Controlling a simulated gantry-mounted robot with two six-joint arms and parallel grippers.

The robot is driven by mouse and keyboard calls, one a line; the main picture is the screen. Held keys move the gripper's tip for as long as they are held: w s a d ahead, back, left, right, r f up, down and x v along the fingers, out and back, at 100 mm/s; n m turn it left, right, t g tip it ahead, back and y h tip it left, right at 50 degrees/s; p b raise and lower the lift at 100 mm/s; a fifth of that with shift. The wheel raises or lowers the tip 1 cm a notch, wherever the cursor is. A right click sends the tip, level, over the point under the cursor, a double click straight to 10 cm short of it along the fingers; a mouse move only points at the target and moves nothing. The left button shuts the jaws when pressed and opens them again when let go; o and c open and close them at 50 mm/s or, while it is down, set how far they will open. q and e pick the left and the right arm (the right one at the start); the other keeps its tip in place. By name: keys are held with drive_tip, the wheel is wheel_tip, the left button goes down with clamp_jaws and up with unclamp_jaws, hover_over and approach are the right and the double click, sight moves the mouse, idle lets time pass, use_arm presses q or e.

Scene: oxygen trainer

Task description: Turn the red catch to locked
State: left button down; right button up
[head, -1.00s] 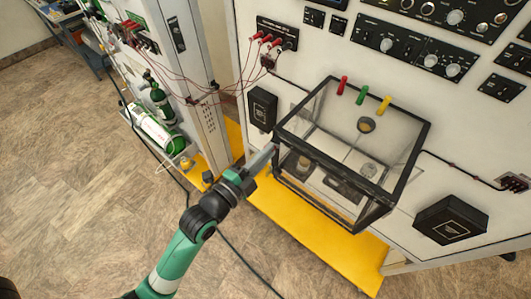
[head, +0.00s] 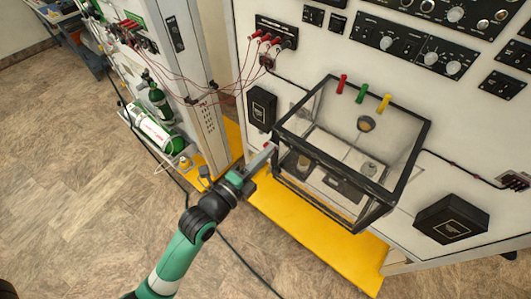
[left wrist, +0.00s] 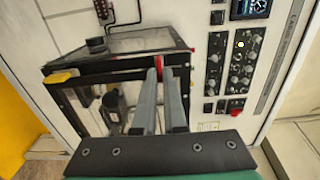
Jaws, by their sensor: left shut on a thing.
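My left gripper (head: 262,158) is at the left front corner of the clear, black-framed box (head: 352,219). In the left wrist view its two grey fingers (left wrist: 160,73) reach the box frame. A red piece, the red catch (left wrist: 161,62), shows between the fingertips, and the gripper is shut on it. The fingers hide most of the catch, so I cannot tell its exact angle. My right gripper is in neither current view.
Red (head: 342,84), green (head: 362,94) and yellow (head: 385,103) pieces stand at the box's back. A yellow piece (left wrist: 61,77) is on the box at left in the wrist view. A yellow platform (head: 318,238) lies below. Black boxes (head: 452,220) are on the panel.

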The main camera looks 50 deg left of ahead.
use_arm(q)
drive_tip(key=c, duration=1)
unclamp_jaws()
drive_tip(key=shift+s, duration=0.1)
drive_tip(key=s, duration=0.3)
drive_tip(key=s+d+b, duration=0.1)
drive_tip(key=s, duration=0.7)
drive_tip(key=shift+s+d+b, duration=0.2)
drive_tip(key=shift+d+b, duration=0.1)
